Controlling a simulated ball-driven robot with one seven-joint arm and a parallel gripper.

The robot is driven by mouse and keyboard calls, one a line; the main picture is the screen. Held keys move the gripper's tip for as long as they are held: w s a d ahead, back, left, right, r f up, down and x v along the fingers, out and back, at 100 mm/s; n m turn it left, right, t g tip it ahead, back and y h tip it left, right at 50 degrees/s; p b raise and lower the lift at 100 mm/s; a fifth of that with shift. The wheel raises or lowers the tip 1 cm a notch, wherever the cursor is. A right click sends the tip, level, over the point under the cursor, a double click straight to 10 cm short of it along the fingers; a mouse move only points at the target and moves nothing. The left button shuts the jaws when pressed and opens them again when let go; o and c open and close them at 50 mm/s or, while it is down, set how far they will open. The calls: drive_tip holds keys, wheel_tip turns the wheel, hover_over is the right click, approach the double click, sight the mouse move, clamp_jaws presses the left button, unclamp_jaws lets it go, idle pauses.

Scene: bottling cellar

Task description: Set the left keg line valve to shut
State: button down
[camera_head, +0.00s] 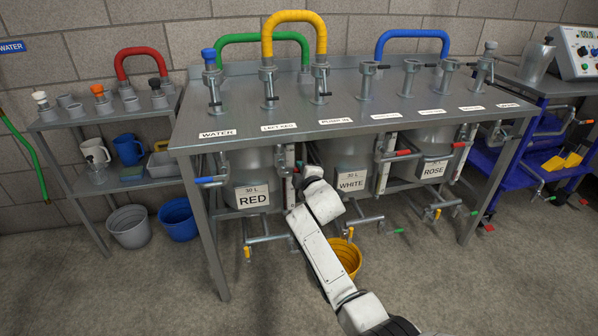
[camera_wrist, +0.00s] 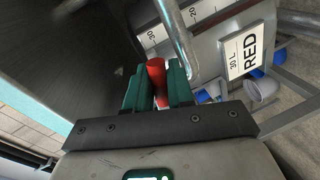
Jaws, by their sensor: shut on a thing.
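My gripper (camera_wrist: 158,88) has its two green fingers shut on a red lever handle (camera_wrist: 156,67), next to a grey pipe (camera_wrist: 178,38). The RED keg's label (camera_wrist: 245,50) shows beside it in the wrist view. In the head view, the RED keg (camera_head: 246,160) stands under the left part of the steel bench, with a blue lever (camera_head: 205,180) at its left. My arm reaches up to the pipework between the RED and WHITE kegs and hides my gripper and the held handle there. The angle of the valve against its pipe cannot be told.
The steel bench (camera_head: 400,104) overhangs the kegs. The WHITE keg (camera_head: 345,155) and ROSE keg (camera_head: 433,142) stand to the right, with red levers (camera_head: 403,152) on their pipes. Low drain pipes (camera_head: 268,238) and a yellow bucket (camera_head: 346,254) lie near my arm. Front floor is clear.

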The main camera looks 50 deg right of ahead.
drive_tip(key=shift+d+r+n+g+h+p, duration=0.1)
drive_tip(key=shift+r+n+g+h+p, duration=0.1)
drive_tip(key=shift+r+n, duration=0.35)
drive_tip(key=shift+r+n+g+h+p, duration=0.1)
drive_tip(key=shift+r+n+p, duration=0.1)
drive_tip(key=shift+n, duration=0.55)
drive_tip(key=c, duration=1.1)
unclamp_jaws()
drive_tip(key=shift+r, duration=0.1)
drive_tip(key=p+v, duration=0.4)
drive_tip(key=v, duration=0.6)
drive_tip(key=shift+s+a, duration=0.25)
drive_tip(key=shift+s, duration=0.1)
